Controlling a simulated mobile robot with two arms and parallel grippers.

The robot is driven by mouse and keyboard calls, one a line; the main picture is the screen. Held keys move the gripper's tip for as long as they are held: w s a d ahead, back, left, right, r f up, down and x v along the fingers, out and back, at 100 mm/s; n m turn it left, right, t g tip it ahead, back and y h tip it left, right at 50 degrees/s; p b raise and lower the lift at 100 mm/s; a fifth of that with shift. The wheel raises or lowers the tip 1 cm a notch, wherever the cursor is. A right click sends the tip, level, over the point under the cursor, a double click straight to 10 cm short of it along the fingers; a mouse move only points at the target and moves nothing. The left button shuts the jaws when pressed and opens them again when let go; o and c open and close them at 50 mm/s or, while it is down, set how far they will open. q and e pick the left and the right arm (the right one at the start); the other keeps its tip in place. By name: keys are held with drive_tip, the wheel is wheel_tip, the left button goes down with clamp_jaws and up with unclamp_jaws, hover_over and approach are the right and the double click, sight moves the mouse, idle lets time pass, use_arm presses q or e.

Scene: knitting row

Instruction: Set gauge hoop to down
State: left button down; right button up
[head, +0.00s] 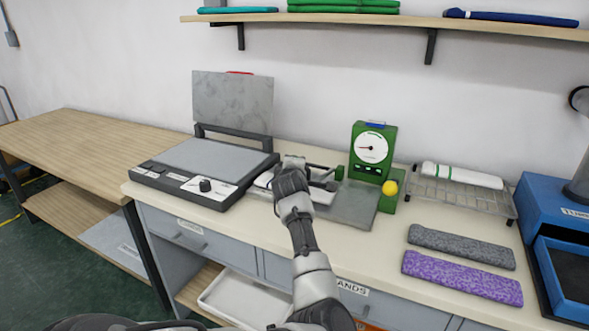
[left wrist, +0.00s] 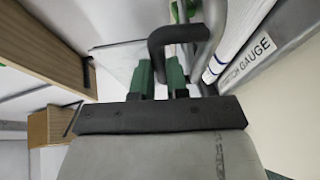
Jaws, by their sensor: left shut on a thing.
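The green gauge (head: 372,152) with a white dial stands at the back of the worktop, with a grey plate (head: 352,208) in front and a yellow knob (head: 390,187) at its right. The gauge hoop (head: 322,185) shows as dark bars reaching left from green blocks at the gauge. My left gripper (head: 293,165) is at the left end of these bars, shut on the hoop. My wrist and fingers hide much of the hoop, so its exact tilt is unclear. In the left wrist view a grey strip lettered GAUGE (left wrist: 258,55) lies at the right. My right gripper is not in view.
A flat grey press (head: 205,165) with a raised lid stands left of my gripper. A wire rack (head: 462,195) with a white roll is at the right. Grey (head: 462,247) and purple (head: 462,278) knitted strips lie in front of it. A blue box (head: 553,190) stands far right.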

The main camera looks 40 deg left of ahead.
use_arm(q)
drive_tip(key=shift+s+d+f+t+b, duration=0.1)
drive_tip(key=shift+s+f+t+b, duration=0.15)
drive_tip(key=shift+f, duration=0.35)
drive_tip(key=shift+s+f+t+b, duration=0.15)
drive_tip(key=shift+f+b, duration=0.1)
drive_tip(key=shift+f, duration=0.35)
drive_tip(key=shift+s+d+f+b, duration=0.1)
drive_tip(key=shift+s+f+b, duration=0.15)
drive_tip(key=shift+f, duration=0.25)
drive_tip(key=shift+s+d+f+b, duration=0.1)
drive_tip(key=shift+f+b, duration=0.1)
drive_tip(key=shift+f, duration=0.3)
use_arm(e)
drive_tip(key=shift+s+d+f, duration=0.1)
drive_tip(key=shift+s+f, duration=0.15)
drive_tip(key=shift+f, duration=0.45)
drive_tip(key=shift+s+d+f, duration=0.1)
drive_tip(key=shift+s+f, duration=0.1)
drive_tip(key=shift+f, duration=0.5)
use_arm(q)
drive_tip(key=c, duration=1.1)
unclamp_jaws()
drive_tip(key=shift+a+f, duration=0.1)
drive_tip(key=shift+f, duration=0.05)
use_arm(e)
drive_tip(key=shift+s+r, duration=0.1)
